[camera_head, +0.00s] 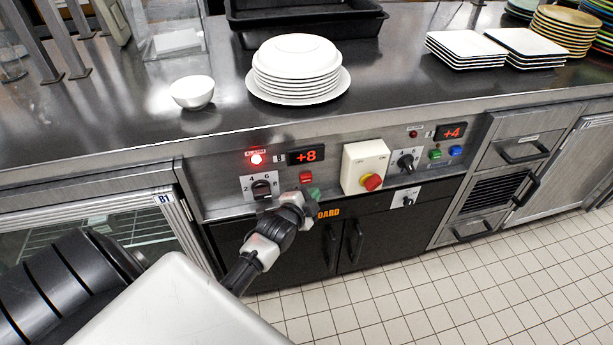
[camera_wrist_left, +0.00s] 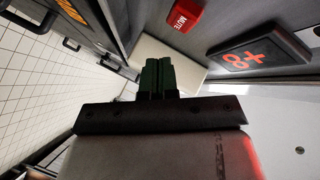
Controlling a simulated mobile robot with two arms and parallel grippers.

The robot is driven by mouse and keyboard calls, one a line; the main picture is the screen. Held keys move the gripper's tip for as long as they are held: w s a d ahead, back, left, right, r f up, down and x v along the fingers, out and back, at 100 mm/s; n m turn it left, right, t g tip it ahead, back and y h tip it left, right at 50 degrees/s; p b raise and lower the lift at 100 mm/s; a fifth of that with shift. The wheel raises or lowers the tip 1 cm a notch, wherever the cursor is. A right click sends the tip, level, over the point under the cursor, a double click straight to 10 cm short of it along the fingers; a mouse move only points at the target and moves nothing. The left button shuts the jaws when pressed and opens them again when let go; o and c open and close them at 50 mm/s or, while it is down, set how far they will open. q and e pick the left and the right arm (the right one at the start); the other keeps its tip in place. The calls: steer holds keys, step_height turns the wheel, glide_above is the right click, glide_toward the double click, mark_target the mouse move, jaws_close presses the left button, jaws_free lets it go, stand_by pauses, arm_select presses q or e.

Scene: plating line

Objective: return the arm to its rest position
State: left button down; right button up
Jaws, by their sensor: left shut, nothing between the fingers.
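My left arm reaches in from the lower left in the head view. My left gripper (camera_head: 312,194) is in front of the counter's control panel (camera_head: 225,158), just below and right of a red button (camera_head: 306,177). In the left wrist view its two dark green fingers (camera_wrist_left: 157,77) are together with nothing between them. That view also shows the red button, marked MUTE (camera_wrist_left: 185,15), and the display (camera_wrist_left: 258,55) beside the hand. Whether the fingertips touch the panel cannot be told. My right gripper is in neither view.
A lit red alarm lamp (camera_head: 256,159) and a black knob (camera_head: 261,188) are left of the gripper. A beige box with a red knob (camera_head: 371,181) is close on its right. Stacked plates (camera_head: 297,70) and a bowl (camera_head: 193,92) stand on the counter above. The tiled floor (camera_head: 400,298) is clear.

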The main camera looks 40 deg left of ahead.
arm_select(q)
steer(key=shift+s+d+f, duration=0.15)
steer(key=shift+s+d, duration=0.4)
steer(key=shift+d, duration=0.1)
stand_by(0.3)
steer(key=s+d+f+n+g+h+p, duration=0.1)
steer(key=s+d+f+n+g+p, duration=0.2)
steer(key=s+f, duration=0.75)
steer(key=s+d+f+n+g+p, duration=0.25)
steer(key=s+f+g, duration=0.4)
steer(key=f, duration=0.65)
steer(key=s+d+f+n+g+p, duration=0.1)
steer(key=s+f, duration=0.3)
steer(key=s, duration=0.9)
steer(key=s+d+f+n+g+p, duration=0.1)
steer(key=s+f+g, duration=0.3)
steer(key=s, duration=1)
steer(key=shift+d+n+p, duration=0.3)
steer(key=shift+d+n, duration=0.05)
steer(key=shift+d, duration=0.05)
